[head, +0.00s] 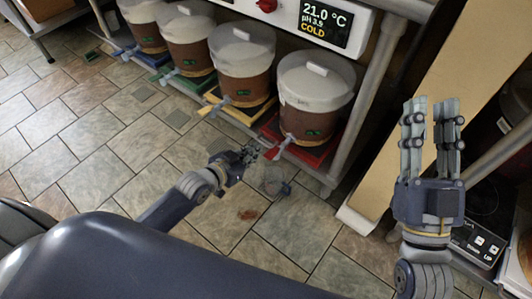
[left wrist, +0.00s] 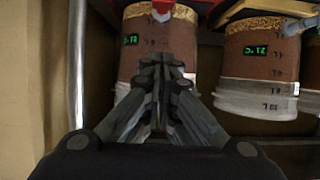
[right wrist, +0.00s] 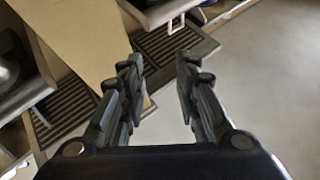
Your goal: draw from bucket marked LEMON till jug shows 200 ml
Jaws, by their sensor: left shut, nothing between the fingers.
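Several brown buckets with white lids stand in a row on a low rack in the head view. The nearest is on a red tray, with a red tap (head: 279,149) at its front. I cannot read LEMON on any bucket. A clear jug (head: 272,180) with a blue handle is below the red tap; its level is too small to read. My left gripper (head: 252,153) is shut and empty beside the red tap and above the jug. In the left wrist view its fingers (left wrist: 165,65) point at the red-tray bucket (left wrist: 140,45). My right gripper (head: 431,103) is open and empty, raised at the right.
A bucket on a yellow tray (head: 240,112) stands next to the red-tray one. A display panel (head: 325,22) above reads 21.0 °C, pH 3.5, COLD. A metal rack post and a beige panel (head: 440,80) stand at the right. Tiled floor (head: 100,150) is clear at the left.

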